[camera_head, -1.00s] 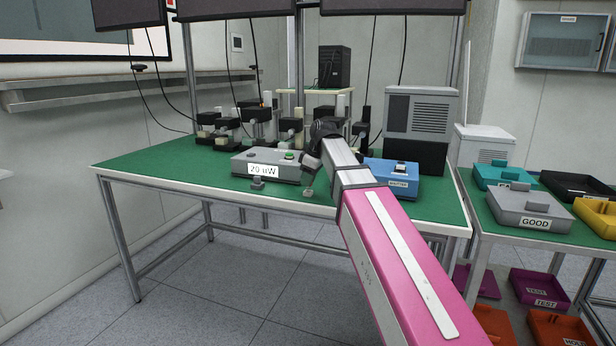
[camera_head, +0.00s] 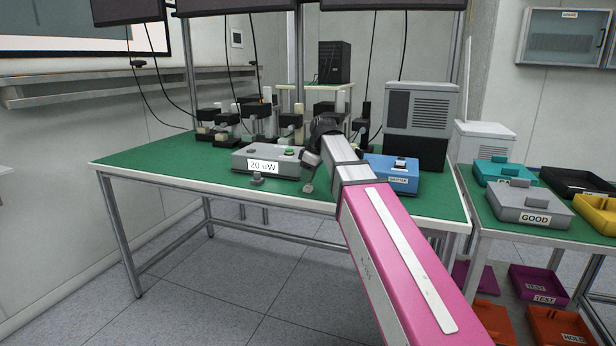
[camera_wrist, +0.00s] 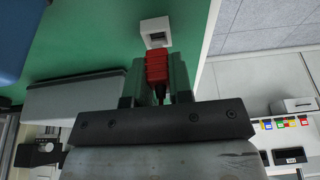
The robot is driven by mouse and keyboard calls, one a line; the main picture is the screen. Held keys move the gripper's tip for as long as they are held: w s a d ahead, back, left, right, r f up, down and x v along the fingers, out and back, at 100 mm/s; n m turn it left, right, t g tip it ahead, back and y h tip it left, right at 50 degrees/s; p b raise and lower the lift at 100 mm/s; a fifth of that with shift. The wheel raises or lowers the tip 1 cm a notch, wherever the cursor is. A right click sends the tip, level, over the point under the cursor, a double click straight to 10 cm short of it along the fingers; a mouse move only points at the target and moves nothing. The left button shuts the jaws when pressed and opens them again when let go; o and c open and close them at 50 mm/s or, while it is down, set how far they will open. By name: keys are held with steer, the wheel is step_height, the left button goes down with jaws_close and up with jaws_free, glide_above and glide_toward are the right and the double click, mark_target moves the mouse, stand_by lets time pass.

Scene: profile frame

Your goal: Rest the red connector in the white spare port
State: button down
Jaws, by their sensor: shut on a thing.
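In the wrist view, my gripper (camera_wrist: 157,82) is shut on the red connector (camera_wrist: 157,68), with a finger on each side of it. A dark cable runs back from the connector toward my gripper's body. The white spare port (camera_wrist: 155,31) is a small white block with a dark square opening, near the edge of the green bench top. The connector's front end lies close below the port in the picture; I cannot tell whether they touch. In the head view, my gripper (camera_head: 308,184) is low at the bench's front edge, and the connector and port cannot be made out.
A grey meter box (camera_head: 268,163) reading 20 uW stands left of my gripper, with a small dark knob-like piece (camera_head: 257,179) in front. A blue box (camera_head: 391,175) stands to the right. Black fixtures (camera_head: 225,122) line the back. The bench's left front (camera_head: 170,163) is clear.

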steer(key=shift+f, duration=0.75)
stand_by(0.7)
stand_by(0.6)
steer(key=c, duration=0.9)
jaws_free()
steer(key=shift+c, duration=0.2)
steer(key=shift+r, duration=0.2)
steer(key=shift+r, duration=2.3)
jaws_close()
